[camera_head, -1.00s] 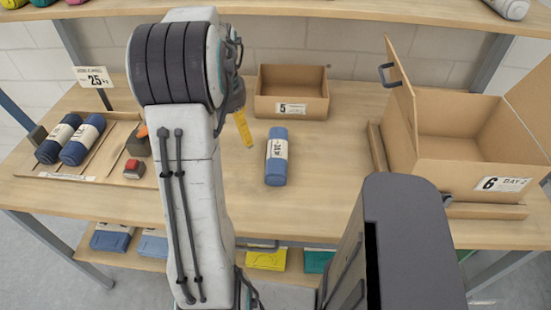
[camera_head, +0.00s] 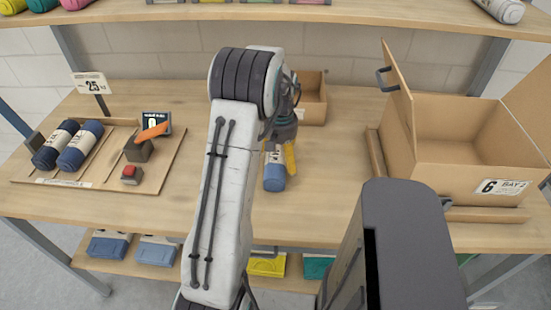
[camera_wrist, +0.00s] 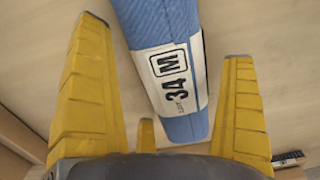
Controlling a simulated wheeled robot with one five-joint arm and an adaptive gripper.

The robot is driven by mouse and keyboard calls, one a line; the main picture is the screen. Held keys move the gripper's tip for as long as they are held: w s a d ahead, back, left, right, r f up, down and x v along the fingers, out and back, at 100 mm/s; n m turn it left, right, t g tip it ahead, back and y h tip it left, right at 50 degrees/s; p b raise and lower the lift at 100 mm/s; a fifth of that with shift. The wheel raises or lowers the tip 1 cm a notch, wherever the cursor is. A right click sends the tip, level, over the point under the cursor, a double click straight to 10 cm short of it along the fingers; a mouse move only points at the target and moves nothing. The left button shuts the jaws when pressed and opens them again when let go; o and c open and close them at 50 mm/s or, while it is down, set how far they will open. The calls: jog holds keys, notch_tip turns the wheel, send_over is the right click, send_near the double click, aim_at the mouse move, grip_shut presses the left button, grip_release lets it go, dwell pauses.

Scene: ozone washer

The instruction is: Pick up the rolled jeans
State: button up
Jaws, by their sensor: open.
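The rolled jeans (camera_head: 274,181) are a blue roll with a white label band, lying on the wooden table in the head view, partly hidden behind my arm and gripper. In the wrist view the jeans (camera_wrist: 152,30) show their white label reading "34 M". My gripper (camera_head: 290,160) has yellow fingers and is over the right side of the jeans in the head view. In the wrist view my gripper (camera_wrist: 165,70) is open, with the roll lying between the spread fingers, nearer the right one. I cannot tell whether any finger touches it.
A box marked 6 (camera_head: 465,165) stands open at the right. A small box (camera_head: 313,100) is behind my gripper. At the left, a wooden tray (camera_head: 160,168) holds two more rolls (camera_head: 80,148), a red button (camera_head: 131,174) and an orange-handled device (camera_head: 145,142).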

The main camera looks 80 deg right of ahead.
jog(key=shift+f, duration=1.1)
jog(key=shift+r, duration=0.1)
jog(key=c, duration=1.1)
jog(key=shift+r, duration=0.15)
jog(key=shift+c, duration=0.3)
